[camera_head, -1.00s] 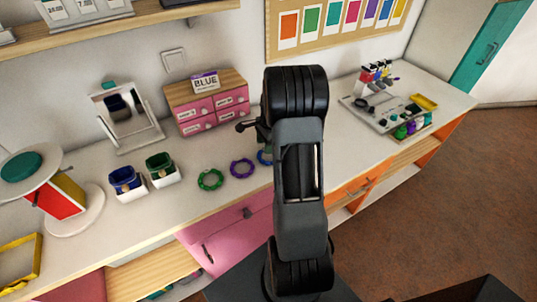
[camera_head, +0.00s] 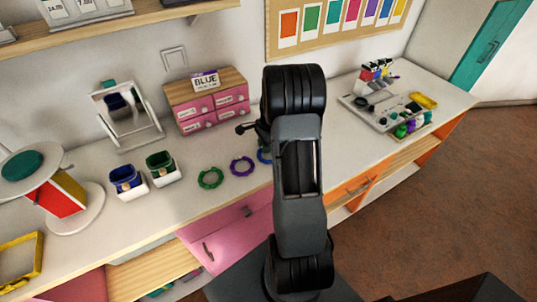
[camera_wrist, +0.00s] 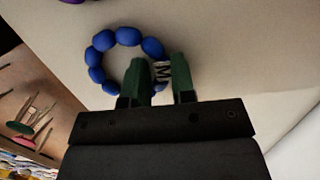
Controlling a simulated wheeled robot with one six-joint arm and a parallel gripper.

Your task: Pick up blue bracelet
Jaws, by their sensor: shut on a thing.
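The blue bracelet (camera_wrist: 103,41) is a ring of blue beads with a pale lettered bead, seen in the wrist view on or just above the pale countertop. My gripper (camera_wrist: 160,72) is shut on its near right side, with the green fingers either side of the lettered bead. I cannot tell whether the bracelet touches the counter.
A purple bracelet (camera_head: 242,158) and a green bracelet (camera_head: 210,170) lie to the left on the counter (camera_head: 205,204). Pink drawers (camera_head: 194,126) with a BLUE sign stand behind. A bead tray (camera_head: 376,117) stands at right. The counter's front edge is close.

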